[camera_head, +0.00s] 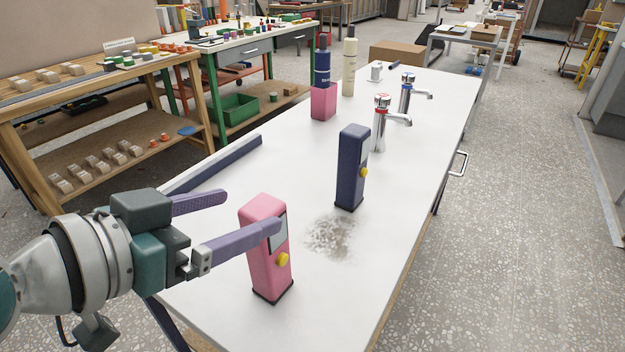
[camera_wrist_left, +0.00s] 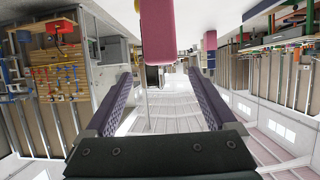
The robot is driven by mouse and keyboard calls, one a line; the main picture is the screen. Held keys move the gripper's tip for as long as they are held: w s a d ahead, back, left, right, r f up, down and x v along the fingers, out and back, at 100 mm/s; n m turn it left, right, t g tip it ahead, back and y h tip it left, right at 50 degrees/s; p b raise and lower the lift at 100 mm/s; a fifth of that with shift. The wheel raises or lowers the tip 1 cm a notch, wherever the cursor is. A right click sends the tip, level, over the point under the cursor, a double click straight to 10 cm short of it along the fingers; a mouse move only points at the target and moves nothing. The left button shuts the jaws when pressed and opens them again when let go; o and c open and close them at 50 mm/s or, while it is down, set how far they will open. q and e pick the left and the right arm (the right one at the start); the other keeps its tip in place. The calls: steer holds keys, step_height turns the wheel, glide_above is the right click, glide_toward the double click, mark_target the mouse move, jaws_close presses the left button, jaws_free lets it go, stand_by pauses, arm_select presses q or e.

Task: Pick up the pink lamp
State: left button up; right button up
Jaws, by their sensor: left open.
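The pink lamp (camera_head: 268,260) is an upright pink block with a dark base, a grey panel and a yellow knob. It stands near the front left of the white counter (camera_head: 405,215). My left gripper (camera_head: 252,210) is open at its upper part. One purple finger passes across the lamp's front face, and the other is on its far left side. In the left wrist view, the pink lamp (camera_wrist_left: 158,32) appears at the top between the spread fingers (camera_wrist_left: 160,74), with gaps on both sides. Contact cannot be told. My right gripper is not in view.
A similar dark blue block (camera_head: 351,165) stands behind the lamp, beside a grey speckled patch (camera_head: 329,238). Two chrome taps (camera_head: 381,125) are farther back. The counter's front right is clear.

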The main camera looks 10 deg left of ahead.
mark_target(256, 209)
arm_select(q)
steer(key=x, duration=0.5)
steer(key=shift+w+f+b, duration=0.2)
steer(key=shift+f+b, duration=0.2)
steer(key=shift+f, duration=0.05)
steer(key=shift+c, duration=0.3)
jaws_close()
stand_by(0.4)
